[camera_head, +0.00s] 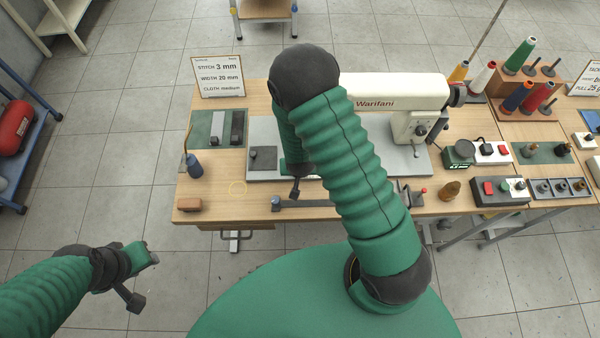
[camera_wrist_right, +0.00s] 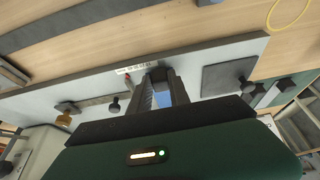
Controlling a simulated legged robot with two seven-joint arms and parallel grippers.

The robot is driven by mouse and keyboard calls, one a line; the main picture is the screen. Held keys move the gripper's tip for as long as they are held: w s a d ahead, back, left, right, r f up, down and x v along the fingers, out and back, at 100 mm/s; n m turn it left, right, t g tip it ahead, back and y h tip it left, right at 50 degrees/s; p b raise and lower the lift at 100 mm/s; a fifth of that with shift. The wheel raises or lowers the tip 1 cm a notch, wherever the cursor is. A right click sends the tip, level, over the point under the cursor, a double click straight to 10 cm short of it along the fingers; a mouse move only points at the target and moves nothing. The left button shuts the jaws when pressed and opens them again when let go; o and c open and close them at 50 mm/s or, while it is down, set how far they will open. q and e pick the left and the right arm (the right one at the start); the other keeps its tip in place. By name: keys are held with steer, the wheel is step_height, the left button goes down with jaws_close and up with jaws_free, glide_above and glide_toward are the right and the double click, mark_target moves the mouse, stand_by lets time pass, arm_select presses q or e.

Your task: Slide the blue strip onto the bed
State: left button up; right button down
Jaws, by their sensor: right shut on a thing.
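The bed (camera_head: 262,130) is the pale grey plate under the white sewing machine (camera_head: 405,95). My right gripper (camera_head: 295,192) hangs over the bed's front edge, partly behind my own arm. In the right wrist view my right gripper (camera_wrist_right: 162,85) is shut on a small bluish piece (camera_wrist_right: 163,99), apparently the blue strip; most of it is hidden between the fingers. The bed also shows there as a pale band (camera_wrist_right: 217,52). I cannot tell whether the piece touches it. My left gripper (camera_head: 132,300) is off the table at lower left, its jaws too small to read.
A dark grey plate (camera_head: 263,159) lies on the bed's left part. A dark long bar (camera_head: 310,204) lies along the table's front edge.

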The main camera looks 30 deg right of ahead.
steer(key=shift+d+f, duration=0.3)
steer(key=shift+f, duration=0.05)
steer(key=c, duration=1.3)
jaws_free()
steer(key=shift+o, duration=0.8)
steer(key=shift+a, duration=0.15)
steer(key=shift+r, duration=0.1)
